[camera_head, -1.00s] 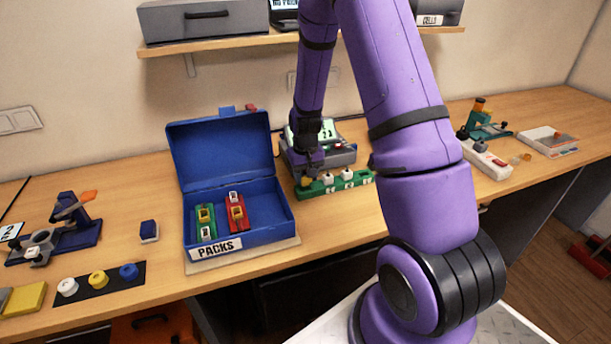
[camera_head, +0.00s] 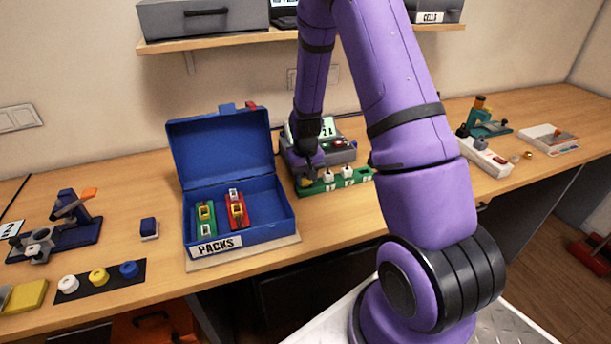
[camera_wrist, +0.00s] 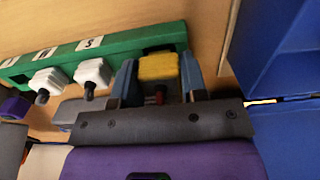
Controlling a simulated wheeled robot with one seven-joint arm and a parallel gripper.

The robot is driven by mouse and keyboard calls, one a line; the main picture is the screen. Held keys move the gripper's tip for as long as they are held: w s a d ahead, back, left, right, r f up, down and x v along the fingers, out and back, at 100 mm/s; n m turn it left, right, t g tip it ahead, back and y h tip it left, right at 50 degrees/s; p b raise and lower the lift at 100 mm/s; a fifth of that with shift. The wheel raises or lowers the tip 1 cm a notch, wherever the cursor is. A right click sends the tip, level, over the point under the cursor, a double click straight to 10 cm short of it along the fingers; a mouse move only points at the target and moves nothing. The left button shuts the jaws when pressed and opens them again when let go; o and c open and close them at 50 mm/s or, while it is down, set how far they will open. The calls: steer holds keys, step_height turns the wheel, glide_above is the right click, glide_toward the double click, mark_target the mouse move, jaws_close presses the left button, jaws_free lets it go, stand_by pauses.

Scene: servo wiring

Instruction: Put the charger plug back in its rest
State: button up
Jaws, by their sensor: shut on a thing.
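My gripper (camera_wrist: 159,78) is shut on a yellow plug (camera_wrist: 158,67), with a blue finger on each side of it. The yellow plug is at the near edge of the green rest (camera_wrist: 110,47), at the end by the letter S; whether it is fully seated I cannot tell. Two white plugs (camera_wrist: 92,72) sit along the same rest, to the left of my gripper in the wrist view. In the head view, my gripper (camera_head: 307,178) is at the left end of the green rest (camera_head: 362,178), and it hides most of the yellow plug.
The open blue PACKS box (camera_head: 270,225) stands close to the left of the rest; its blue wall shows at the right in the wrist view (camera_wrist: 270,65). A grey device (camera_head: 343,155) with a screen stands behind the rest. The bench in front is clear.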

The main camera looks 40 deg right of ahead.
steer(key=shift+f, duration=0.55)
steer(key=o, duration=1.1)
steer(key=shift+c, duration=0.2)
step_height(320, 180, up, 11)
steer(key=shift+f, duration=0.15)
